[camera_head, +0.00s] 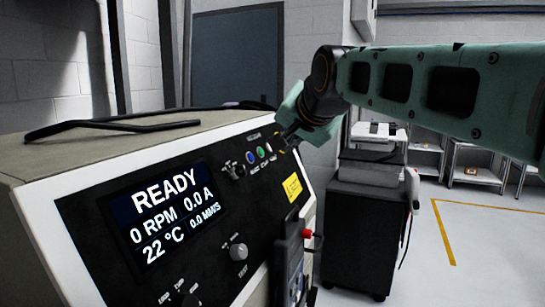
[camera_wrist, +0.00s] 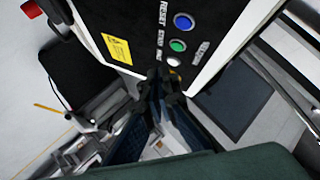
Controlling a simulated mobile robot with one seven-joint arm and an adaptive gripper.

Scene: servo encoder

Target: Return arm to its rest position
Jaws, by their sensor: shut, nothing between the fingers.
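My arm (camera_head: 440,90) reaches in from the right in the head view, above the floor. My gripper (camera_head: 285,139) is beside the right end of the black control panel (camera_head: 225,250), near its row of buttons. In the wrist view my gripper (camera_wrist: 162,84) is shut and empty, its tips close to the buttons. A blue button (camera_wrist: 183,21), a green button (camera_wrist: 178,45) and a white button (camera_wrist: 174,62) show there. I cannot tell whether the tips touch the panel. The display (camera_head: 165,212) reads READY, 0 RPM, 0.0 A, 22 °C.
A black bar handle (camera_head: 110,127) lies on the machine's top. A holder with a red knob (camera_head: 309,235) sticks out from the front. A dark cabinet (camera_head: 365,225) stands behind to the right. Shelves (camera_head: 480,178) line the back; open floor (camera_head: 480,260) lies at right.

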